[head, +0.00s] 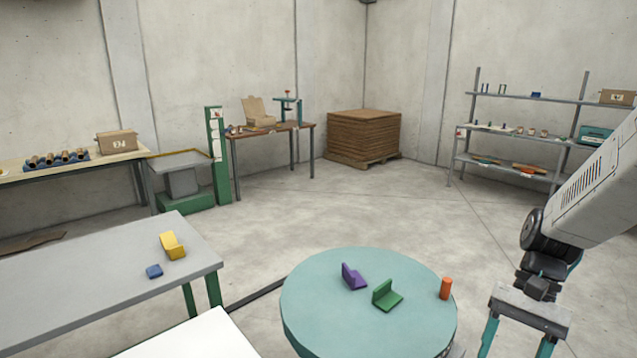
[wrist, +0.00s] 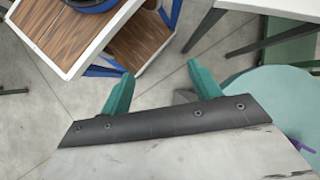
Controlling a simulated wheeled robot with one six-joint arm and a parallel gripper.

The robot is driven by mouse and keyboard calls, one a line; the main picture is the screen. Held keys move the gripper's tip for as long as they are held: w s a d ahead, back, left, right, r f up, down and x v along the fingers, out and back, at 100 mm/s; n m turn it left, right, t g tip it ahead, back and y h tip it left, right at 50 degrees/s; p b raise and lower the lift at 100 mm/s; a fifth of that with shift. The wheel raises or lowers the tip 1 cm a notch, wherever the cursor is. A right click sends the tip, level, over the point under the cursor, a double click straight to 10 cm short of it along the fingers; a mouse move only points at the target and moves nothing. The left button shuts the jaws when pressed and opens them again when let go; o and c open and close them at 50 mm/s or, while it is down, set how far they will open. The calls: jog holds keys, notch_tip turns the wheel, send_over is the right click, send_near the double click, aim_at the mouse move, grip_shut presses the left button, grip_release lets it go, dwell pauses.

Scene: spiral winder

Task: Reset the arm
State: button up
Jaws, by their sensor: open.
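My gripper (head: 515,334) hangs at the lower right in the head view, to the right of the round teal table (head: 330,325). Its two teal fingers stand apart with nothing between them, partly cut off by the frame edge. The wrist view shows the open fingers (wrist: 160,88) over grey concrete floor. My white arm comes in from the right edge of the head view.
The round table holds a purple bracket (head: 352,277), a green bracket (head: 387,296) and an orange cylinder (head: 445,288) close to my gripper. A grey table (head: 80,285) stands left. A wood-topped cart (wrist: 75,35) shows in the wrist view. Open floor lies behind the round table.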

jog(key=s+a+r+n+t+h, duration=0.4)
jog(key=s+a+r+n+t, duration=0.2)
jog(key=s+r, duration=0.3)
notch_tip(320, 180, up, 4)
jog(key=shift+a+f+n+h, duration=0.25)
jog(key=shift+a+n+h, duration=0.15)
jog(key=shift+a, duration=0.2)
